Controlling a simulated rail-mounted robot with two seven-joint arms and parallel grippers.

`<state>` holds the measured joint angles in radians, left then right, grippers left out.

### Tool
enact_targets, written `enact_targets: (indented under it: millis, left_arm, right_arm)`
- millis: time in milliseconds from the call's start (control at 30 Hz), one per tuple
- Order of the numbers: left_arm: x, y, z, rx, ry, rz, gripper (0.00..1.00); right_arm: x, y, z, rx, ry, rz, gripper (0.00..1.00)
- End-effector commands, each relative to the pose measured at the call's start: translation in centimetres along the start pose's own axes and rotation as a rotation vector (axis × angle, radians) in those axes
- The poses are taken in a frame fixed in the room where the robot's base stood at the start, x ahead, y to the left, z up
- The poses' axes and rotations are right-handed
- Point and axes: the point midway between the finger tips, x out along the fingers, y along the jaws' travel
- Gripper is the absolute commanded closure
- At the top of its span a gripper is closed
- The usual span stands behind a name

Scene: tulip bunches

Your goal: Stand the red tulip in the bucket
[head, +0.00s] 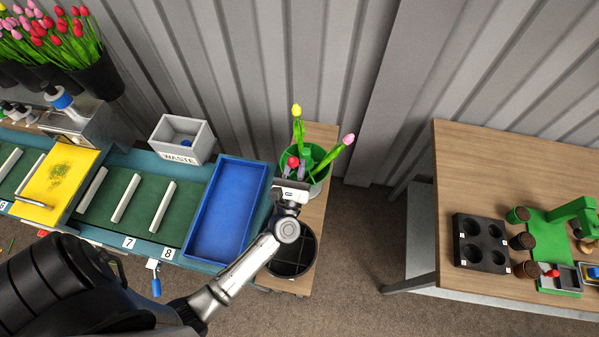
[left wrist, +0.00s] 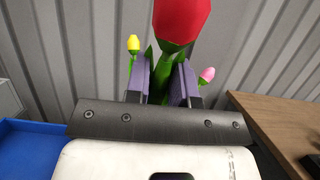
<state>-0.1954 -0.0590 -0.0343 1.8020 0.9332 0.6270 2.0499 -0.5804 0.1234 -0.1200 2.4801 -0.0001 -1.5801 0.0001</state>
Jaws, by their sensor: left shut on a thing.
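The red tulip (head: 293,162) is at my left gripper (head: 297,170), over the green bucket (head: 319,183). In the left wrist view the red bloom (left wrist: 181,20) stands above the purple fingers of my left gripper (left wrist: 162,82), which are shut on its green stem. A yellow tulip (head: 297,111) and a pink tulip (head: 348,139) lean out of the bucket; their blooms also show in the left wrist view. The lower end of the red tulip's stem is hidden, so I cannot tell how deep it reaches. My right gripper is not in view.
A black round divided container (head: 292,270) stands in front of the bucket. A blue tray (head: 228,212) and a grey waste box (head: 183,140) are to the left. A wooden table (head: 480,160) stands right, across a floor gap. The corrugated wall is close behind.

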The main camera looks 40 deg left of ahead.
Motion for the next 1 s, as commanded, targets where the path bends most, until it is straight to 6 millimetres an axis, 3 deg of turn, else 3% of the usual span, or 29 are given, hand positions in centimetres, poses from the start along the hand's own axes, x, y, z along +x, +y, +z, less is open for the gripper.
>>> enact_targets:
  millis: [1000]
  left_arm:
    - [1.3, -0.1, 5.8, 0.0, 0.0, 0.0, 0.91]
  right_arm:
    - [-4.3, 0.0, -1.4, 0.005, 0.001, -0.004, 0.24]
